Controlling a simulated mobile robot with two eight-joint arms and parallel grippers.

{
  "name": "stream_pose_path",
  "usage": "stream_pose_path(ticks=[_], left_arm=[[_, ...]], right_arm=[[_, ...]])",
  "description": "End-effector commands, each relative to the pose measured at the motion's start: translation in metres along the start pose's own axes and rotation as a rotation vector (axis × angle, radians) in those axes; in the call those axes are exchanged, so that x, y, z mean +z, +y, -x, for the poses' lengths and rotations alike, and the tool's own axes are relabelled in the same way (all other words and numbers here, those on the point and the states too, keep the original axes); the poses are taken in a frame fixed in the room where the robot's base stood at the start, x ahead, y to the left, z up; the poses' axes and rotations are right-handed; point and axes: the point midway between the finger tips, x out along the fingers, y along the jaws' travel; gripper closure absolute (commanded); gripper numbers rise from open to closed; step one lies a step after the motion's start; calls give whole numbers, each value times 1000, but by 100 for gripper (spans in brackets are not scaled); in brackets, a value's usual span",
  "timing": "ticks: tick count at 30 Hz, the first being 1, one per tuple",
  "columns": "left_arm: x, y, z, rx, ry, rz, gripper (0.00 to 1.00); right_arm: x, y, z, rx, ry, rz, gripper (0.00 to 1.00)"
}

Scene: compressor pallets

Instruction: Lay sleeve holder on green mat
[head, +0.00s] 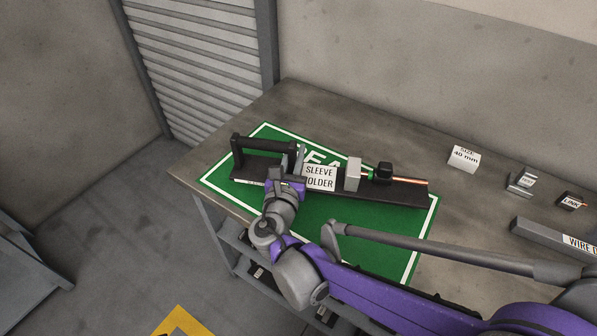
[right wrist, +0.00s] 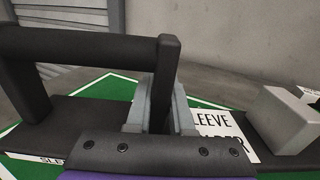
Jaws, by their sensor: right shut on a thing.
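The sleeve holder (head: 405,193) is a long dark plate with a black bar handle (head: 262,145) at its left end, a white label and a grey block. It is over the green mat (head: 380,225), roughly level; whether it touches the mat is unclear. The mat has a white border and partly covered white lettering. My right gripper (head: 297,162) is shut on the handle's right post, which stands between its grey fingers in the right wrist view (right wrist: 160,105). The left gripper is not in view.
On the grey table (head: 410,135), a white "40 mm" block (head: 464,159), a small grey block (head: 521,181), a dark "LINK" block (head: 571,202) and a long grey bar (head: 550,238) lie to the right. Walls stand behind. The table's left edge is close to the mat.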

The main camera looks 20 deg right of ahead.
Motion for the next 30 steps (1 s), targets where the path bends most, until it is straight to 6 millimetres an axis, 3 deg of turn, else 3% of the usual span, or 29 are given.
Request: stream_pose_path(ticks=[8,15,26,27,30], left_arm=[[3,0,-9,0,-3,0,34],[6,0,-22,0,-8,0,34],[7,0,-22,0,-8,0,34],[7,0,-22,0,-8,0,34],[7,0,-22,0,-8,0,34]], right_arm=[[-20,0,0,0,-2,4,100],[-49,1,-1,0,-2,4,100],[-51,0,0,0,-2,4,100],[-52,0,0,0,0,0,75],[-52,0,0,0,-1,0,57]])
